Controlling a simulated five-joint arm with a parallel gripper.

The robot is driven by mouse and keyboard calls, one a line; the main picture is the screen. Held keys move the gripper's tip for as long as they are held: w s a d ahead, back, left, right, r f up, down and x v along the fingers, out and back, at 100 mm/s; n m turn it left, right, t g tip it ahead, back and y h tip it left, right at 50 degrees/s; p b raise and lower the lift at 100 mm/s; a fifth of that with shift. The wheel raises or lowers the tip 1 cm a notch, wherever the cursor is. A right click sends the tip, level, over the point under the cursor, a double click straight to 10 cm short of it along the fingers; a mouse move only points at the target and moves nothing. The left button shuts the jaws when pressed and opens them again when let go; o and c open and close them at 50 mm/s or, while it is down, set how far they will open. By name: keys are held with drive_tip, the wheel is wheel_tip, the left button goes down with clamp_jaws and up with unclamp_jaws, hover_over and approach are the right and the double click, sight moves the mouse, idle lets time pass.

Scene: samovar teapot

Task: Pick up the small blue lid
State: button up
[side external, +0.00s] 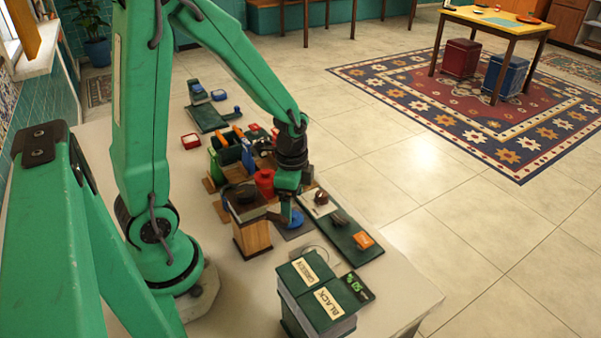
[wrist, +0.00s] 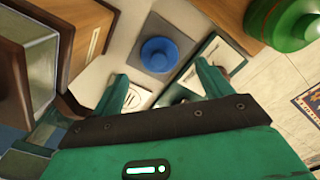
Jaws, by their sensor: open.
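The small blue lid (wrist: 159,55) is round with a raised knob and lies on a dark grey square (wrist: 178,27) in the wrist view. In the side view the lid (side external: 296,218) shows beside my fingertips, partly hidden by them. My gripper (wrist: 163,84) is open and empty, its two green fingers spread apart. In the wrist view the lid appears ahead, between the lines of the two fingers. In the side view my gripper (side external: 284,212) is low over the table, close to the lid; the exact gap is hard to tell.
A wooden box (side external: 252,237) stands close left of my gripper. A red container (side external: 264,180) and other items crowd behind it. A green board (side external: 349,232) with small items lies to the right. Boxes labelled GREEN and BLACK (side external: 322,292) stand in front. A green round object (wrist: 282,22) is at upper right.

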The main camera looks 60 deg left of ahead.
sight(297, 218)
drive_tip(key=shift+s+a+f, duration=0.1)
drive_tip(key=shift+f, duration=2)
drive_tip(key=c, duration=1.1)
